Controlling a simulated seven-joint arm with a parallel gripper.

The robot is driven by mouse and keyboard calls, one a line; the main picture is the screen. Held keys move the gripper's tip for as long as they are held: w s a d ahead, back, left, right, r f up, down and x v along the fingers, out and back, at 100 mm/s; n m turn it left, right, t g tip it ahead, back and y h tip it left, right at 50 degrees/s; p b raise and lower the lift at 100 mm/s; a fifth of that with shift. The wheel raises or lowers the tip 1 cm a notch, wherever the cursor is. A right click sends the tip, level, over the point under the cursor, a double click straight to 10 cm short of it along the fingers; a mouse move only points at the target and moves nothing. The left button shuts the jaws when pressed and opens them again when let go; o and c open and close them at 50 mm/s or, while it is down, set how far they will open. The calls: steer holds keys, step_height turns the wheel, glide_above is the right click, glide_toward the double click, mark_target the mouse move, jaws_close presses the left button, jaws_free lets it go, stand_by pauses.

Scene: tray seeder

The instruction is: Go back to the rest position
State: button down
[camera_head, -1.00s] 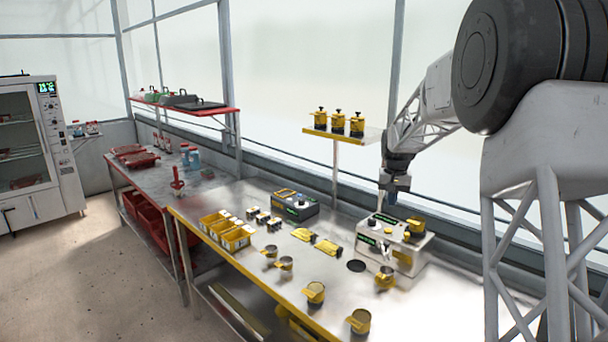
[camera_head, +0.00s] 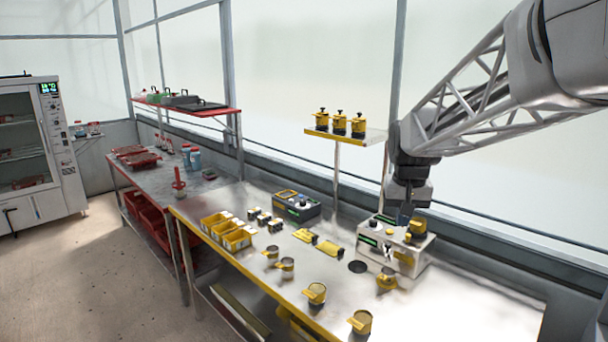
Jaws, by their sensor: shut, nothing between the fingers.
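My gripper (camera_head: 405,215) points down above the white machine (camera_head: 412,260) at the right of the steel bench (camera_head: 300,275). It is small in view and partly dark against the machine, with its fingertips close together and nothing seen in them. It appears just above the machine's top; I cannot tell whether it touches. My arm comes in from the upper right.
Yellow cups (camera_head: 316,293) stand along the front of the bench. Yellow bins (camera_head: 226,232) and a dark box (camera_head: 297,207) sit at its left. A raised shelf (camera_head: 345,134) with several yellow-black canisters stands behind, left of my arm. The bench's right front is clear.

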steer(key=s+a+f, duration=0.1)
steer(key=s+f, duration=0.1)
steer(key=s, duration=0.8)
steer(key=s+a+f+n, duration=0.1)
steer(key=s+f, duration=0.1)
steer(key=s, duration=0.8)
steer(key=s+a+f+t, duration=0.1)
steer(key=s+f, duration=0.1)
steer(key=s, duration=0.9)
steer(key=shift+a+f, duration=0.3)
steer(key=shift+a, duration=0.1)
stand_by(0.5)
